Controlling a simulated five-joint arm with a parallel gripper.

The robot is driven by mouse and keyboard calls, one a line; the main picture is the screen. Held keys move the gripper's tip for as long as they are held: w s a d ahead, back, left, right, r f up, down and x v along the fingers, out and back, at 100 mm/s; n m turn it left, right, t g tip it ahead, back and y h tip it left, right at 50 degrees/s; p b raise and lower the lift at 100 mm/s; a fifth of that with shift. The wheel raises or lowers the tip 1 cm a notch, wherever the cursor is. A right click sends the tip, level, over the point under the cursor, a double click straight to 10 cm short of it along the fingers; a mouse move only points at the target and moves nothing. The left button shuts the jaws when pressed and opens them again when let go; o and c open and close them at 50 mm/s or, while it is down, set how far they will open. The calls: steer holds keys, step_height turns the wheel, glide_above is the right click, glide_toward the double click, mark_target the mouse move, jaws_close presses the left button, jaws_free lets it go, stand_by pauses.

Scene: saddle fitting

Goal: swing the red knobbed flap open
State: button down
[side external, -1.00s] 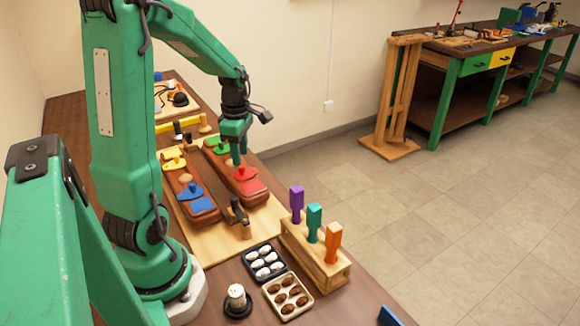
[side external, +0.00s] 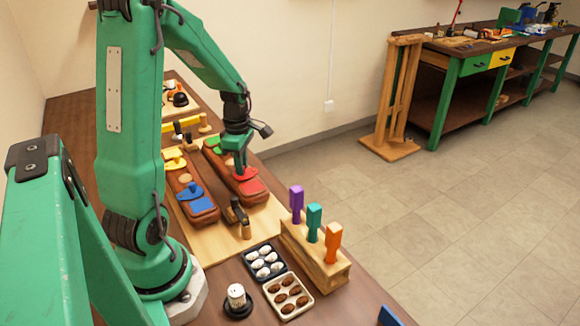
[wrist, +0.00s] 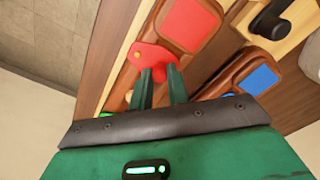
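The red flap (wrist: 150,54) lies flat on a brown wooden block, beside a red square patch (wrist: 192,22). A small brass-coloured dot shows near its edge in the wrist view. In the side view the red flap (side external: 245,173) is partly hidden under my gripper (side external: 240,165). In the wrist view my gripper (wrist: 160,70) has its two green fingers on either side of the red knob (wrist: 159,74), tips down at flap level. Red shows between the fingertips, but I cannot tell whether they press on the knob.
The same block carries a green flap (side external: 212,142). The parallel block to its left carries a yellow flap (side external: 174,163) and a blue flap (side external: 192,190). A black-handled clamp (side external: 237,212) stands near the blocks' front ends. A wooden rack (side external: 315,260) holds upright coloured handles.

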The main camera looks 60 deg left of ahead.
steer(key=shift+a+m, duration=0.1)
steer(key=shift+m, duration=0.3)
steer(key=m, duration=0.2)
steer(key=a+m, duration=0.1)
steer(key=m, duration=0.1)
steer(key=shift+w+a, duration=0.15)
steer(key=m, duration=0.4)
steer(key=w+a+m, duration=0.1)
steer(key=shift+a+m, duration=0.1)
steer(key=shift+m, duration=0.3)
steer(key=m, duration=0.1)
steer(key=w+m, duration=0.1)
steer(key=m, duration=0.3)
steer(key=shift+w+a, duration=0.25)
steer(key=shift+a, duration=0.05)
steer(key=shift+w+m, duration=0.25)
steer(key=shift+m, duration=0.7)
steer(key=shift+w+m, duration=0.2)
steer(key=shift+m, duration=0.7)
steer(key=shift+w+m, duration=0.25)
steer(key=shift+m, duration=0.7)
steer(key=c, duration=1.3)
jaws_free()
steer(key=shift+c, duration=0.2)
